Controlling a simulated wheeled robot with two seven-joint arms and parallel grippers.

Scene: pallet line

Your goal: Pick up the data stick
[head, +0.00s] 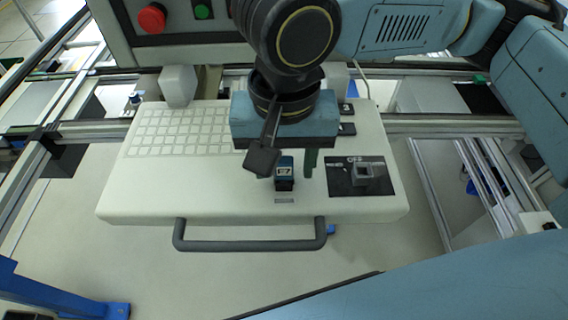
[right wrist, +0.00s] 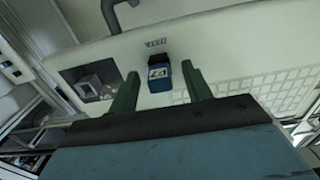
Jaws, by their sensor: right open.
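The data stick (head: 285,174) is a small dark and blue block with a white printed label. It stands on the pale panel (head: 150,190), just behind a small grey label plate. In the right wrist view the data stick (right wrist: 159,77) shows between the two green fingers. My right gripper (head: 287,163) is open, with one finger to each side of the stick in the picture. I see no finger touching it, and how far down the fingers reach is unclear. My left gripper is not in view.
A grey block with a square opening (head: 369,173) sits on a black plate right of the stick. A keypad grid (head: 175,132) covers the panel's left part. A dark handle bar (head: 250,244) runs along its front. A red button (head: 152,18) is behind.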

